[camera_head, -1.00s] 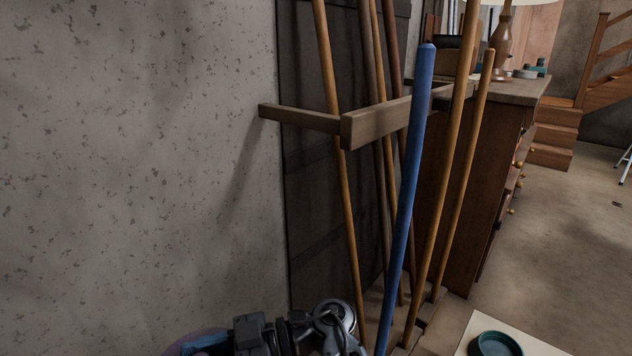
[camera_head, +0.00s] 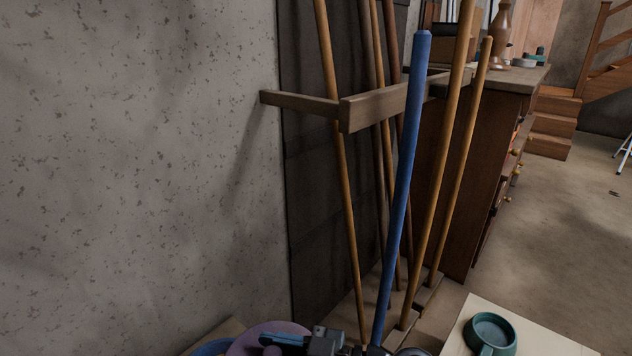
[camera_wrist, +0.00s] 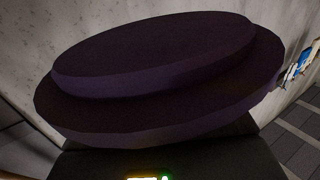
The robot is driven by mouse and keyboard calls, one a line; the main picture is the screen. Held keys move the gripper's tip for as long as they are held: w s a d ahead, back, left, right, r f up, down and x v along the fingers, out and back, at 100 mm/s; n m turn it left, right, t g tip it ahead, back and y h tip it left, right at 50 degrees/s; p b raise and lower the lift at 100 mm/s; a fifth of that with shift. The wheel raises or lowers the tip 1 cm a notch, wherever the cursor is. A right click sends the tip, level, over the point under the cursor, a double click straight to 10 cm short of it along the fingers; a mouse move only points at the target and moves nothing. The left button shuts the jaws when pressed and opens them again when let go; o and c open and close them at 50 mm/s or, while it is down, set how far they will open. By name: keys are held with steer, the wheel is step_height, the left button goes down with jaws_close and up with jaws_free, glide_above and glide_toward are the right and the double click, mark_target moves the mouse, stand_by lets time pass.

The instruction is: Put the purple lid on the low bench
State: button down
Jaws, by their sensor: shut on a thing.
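The purple lid (camera_head: 248,341) is at the bottom edge of the head view, partly cut off. My gripper (camera_head: 280,340) is shut on the lid at its right side. In the wrist view the lid (camera_wrist: 150,70) is a dark, stepped round disc that fills most of the picture and hides the fingertips. A pale, low flat top (camera_head: 455,335) at the lower right carries a teal dish; I cannot tell whether it is the low bench. A wooden edge (camera_head: 228,328) shows behind the lid, mostly hidden.
A blue round thing (camera_head: 212,347) lies partly hidden left of the lid. A wooden rack (camera_head: 375,105) with several long poles, one blue (camera_head: 405,180), stands ahead. The teal dish (camera_head: 490,333) occupies part of the pale top. A chest of drawers (camera_head: 470,190) stands behind, with open floor to its right.

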steer(key=d+f+m+t+h, duration=0.2)
steer(key=d+m+t+h, duration=0.4)
steer(key=d, duration=0.8)
steer(key=w+d+f+m+t+h, duration=0.1)
steer(key=d+f+m+t+h, duration=0.2)
steer(key=d+m+t+h, duration=0.4)
steer(key=d+m+h, duration=0.2)
steer(key=d+h, duration=0.2)
steer(key=d, duration=0.3)
steer(key=shift+w+t, duration=0.2)
steer(key=shift+t, duration=0.1)
steer(key=shift+s+r, duration=0.1)
steer(key=shift+f, duration=0.2)
steer(key=shift+d+r+p, duration=0.1)
steer(key=shift+r+p, duration=0.1)
steer(key=shift+p, duration=0.35)
steer(key=shift+w+r+p, duration=0.1)
steer(key=shift+w+p, duration=0.1)
steer(key=shift+p, duration=0.2)
steer(key=shift+r+p, duration=0.15)
steer(key=shift+p, duration=0.2)
